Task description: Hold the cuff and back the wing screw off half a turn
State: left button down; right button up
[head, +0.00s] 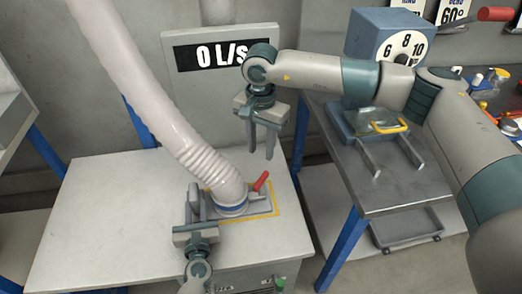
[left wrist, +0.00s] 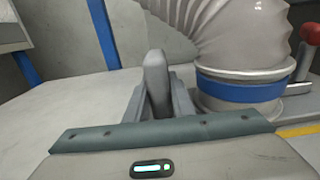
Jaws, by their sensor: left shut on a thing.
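The cuff (head: 232,207) is a grey collar with a blue band at the lower end of a ribbed hose. It stands on a plate on the white bench, and its blue band (left wrist: 240,90) fills the right of the left wrist view. The wing screw (head: 261,181) appears as a red-tipped lever right of the cuff; its red end (left wrist: 312,34) also shows at the left wrist view's right edge. My left gripper (head: 195,205) is shut on an upright grey part at the cuff's left side, mostly hidden by the fingers. My right gripper (head: 261,152) hangs open and empty above the bench's back right, apart from the screw.
The hose (head: 140,85) rises to the upper left. A panel reading "0 L/s" (head: 222,54) stands behind. The white bench (head: 95,220) is clear at left.

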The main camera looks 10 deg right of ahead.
pick_arm(q)
jog(key=c, duration=1.4)
grip_release()
jog(key=shift+c, duration=0.2)
jog(key=shift+s, duration=0.1)
jog(key=s, duration=1.1)
jog(key=shift+s, duration=0.4)
jog(key=shift+s, duration=0.1)
